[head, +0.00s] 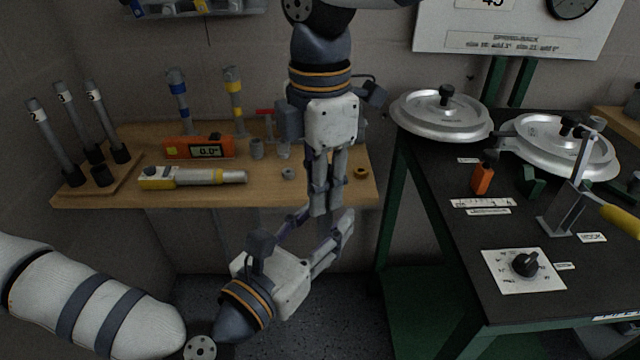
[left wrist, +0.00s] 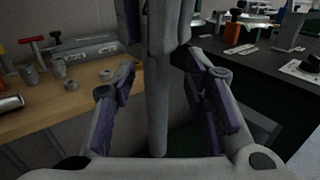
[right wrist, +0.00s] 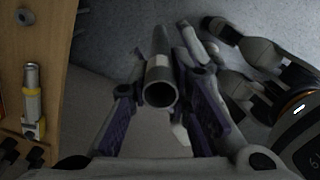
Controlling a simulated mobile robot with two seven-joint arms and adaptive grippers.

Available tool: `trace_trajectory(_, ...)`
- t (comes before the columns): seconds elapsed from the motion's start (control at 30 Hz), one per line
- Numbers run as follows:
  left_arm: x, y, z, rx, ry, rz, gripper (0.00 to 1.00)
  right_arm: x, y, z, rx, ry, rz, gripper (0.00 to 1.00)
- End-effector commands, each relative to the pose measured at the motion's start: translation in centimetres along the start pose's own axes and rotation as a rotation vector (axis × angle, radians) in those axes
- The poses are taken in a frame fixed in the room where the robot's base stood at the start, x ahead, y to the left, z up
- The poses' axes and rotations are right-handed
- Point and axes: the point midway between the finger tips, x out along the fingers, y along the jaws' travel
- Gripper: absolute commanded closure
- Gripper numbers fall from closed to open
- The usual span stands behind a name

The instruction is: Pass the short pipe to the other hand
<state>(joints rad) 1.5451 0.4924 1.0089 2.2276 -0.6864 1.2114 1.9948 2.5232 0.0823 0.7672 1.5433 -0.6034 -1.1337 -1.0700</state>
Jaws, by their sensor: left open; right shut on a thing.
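In the right wrist view the pipe's open round end (right wrist: 160,88) faces the camera. My left gripper (head: 316,230) reaches up from the lower left, just below the right one. In the left wrist view its open fingers stand on either side of the pipe, with gaps visible on both sides. In the head view the fingers largely hide the pipe.
A wooden bench (head: 300,190) behind holds numbered black-based rods (head: 65,140), an orange digital meter (head: 200,148) and a yellow-grey tool (head: 190,178). A black table (head: 460,240) with silver lids (head: 440,118) and a lever clamp (head: 570,205) stands at right.

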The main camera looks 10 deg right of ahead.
Motion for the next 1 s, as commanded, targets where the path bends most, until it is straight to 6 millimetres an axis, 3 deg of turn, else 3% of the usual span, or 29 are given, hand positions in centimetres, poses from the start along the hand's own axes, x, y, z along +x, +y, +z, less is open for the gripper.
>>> trace_trajectory(0.2,-4.7,0.1,-0.1,-0.003,0.004,0.002,0.59,0.0,0.0,0.0,0.0,0.0,0.0,1.0)
trace_trajectory(0.37,-6.6,-0.2,-0.3,0.009,0.011,-0.006,0.59,0.0,0.0,0.0,0.0,0.0,0.0,1.0)
trace_trajectory(0.43,-7.1,-1.1,-1.5,0.063,0.053,-0.037,0.59,0.0,0.0,0.0,0.0,0.0,0.0,1.0)
trace_trajectory(0.57,-9.2,-4.7,-7.0,0.317,0.23,-0.203,0.59,0.0,0.0,0.0,0.0,0.0,0.0,1.0)
trace_trajectory(0.73,-16.2,-8.3,-16.2,0.787,0.476,-0.587,0.59,0.0,0.0,0.0,0.0,0.0,0.0,1.0)
trace_trajectory(0.87,-23.5,-8.0,-21.8,1.135,0.594,-0.951,0.59,0.0,0.0,0.0,0.0,0.0,0.0,1.0)
trace_trajectory(1.0,-31.4,-4.8,-25.4,1.429,0.653,-1.366,0.59,0.0,0.0,0.0,0.0,0.0,0.0,1.0)
